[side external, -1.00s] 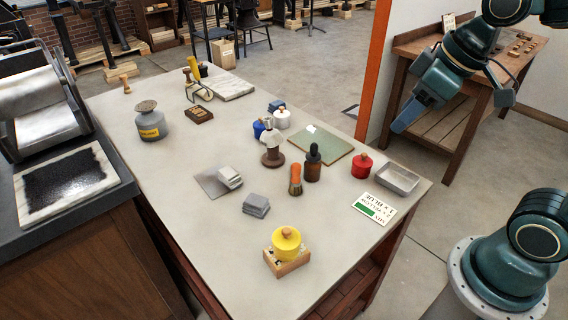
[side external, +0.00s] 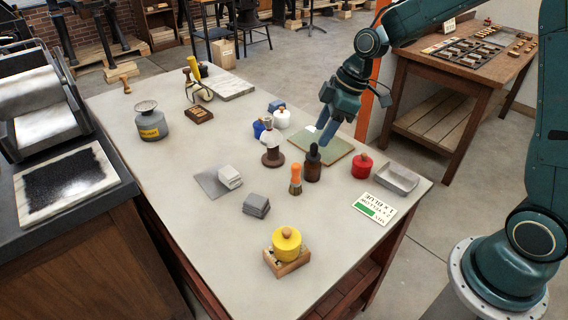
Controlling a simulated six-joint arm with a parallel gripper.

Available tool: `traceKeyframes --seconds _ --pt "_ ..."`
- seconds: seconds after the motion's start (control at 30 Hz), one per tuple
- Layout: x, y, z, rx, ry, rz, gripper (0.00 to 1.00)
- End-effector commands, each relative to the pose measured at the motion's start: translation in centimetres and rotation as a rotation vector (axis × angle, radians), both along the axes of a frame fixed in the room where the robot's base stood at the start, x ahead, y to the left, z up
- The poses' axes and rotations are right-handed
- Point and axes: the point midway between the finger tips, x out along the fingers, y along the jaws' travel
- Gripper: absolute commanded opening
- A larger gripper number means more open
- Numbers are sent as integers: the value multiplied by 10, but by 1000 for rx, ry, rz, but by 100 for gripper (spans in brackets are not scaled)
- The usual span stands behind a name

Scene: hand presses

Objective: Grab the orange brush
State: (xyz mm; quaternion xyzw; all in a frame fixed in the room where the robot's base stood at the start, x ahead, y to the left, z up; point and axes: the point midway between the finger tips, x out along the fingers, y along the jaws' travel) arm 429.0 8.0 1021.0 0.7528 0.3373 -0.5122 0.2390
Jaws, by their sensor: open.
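The orange brush (side external: 296,180) stands upright on the table, with its orange handle up and dark bristles down. It is close to the left side of a dark brown dropper bottle (side external: 313,165). My gripper (side external: 322,143) points down above the green mat, just behind and above the bottle, up and to the right of the brush. It holds nothing that I can see. The fingertips are small and partly behind the dropper top, so their gap is hard to make out.
A dark stand with a pale top (side external: 271,150) is left of the brush. A red pot (side external: 362,167) and a metal tray (side external: 396,180) stand to the right. A yellow pot (side external: 286,242) sits on a wooden block in front. Grey blocks (side external: 256,205) lie front left. The table between is clear.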

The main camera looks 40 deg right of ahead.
Motion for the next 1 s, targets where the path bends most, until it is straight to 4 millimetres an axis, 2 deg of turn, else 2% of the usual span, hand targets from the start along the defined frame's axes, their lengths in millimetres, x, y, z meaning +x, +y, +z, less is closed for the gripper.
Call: traceKeyframes --seconds 0.1,0.2,0.67,1.0 --pt "12 -2 -20 14 3 46 50" --pt "19 -2 -30 22 0 73 50" --pt "24 0 -43 28 -2 95 50" --pt "33 14 -83 28 1 96 50"
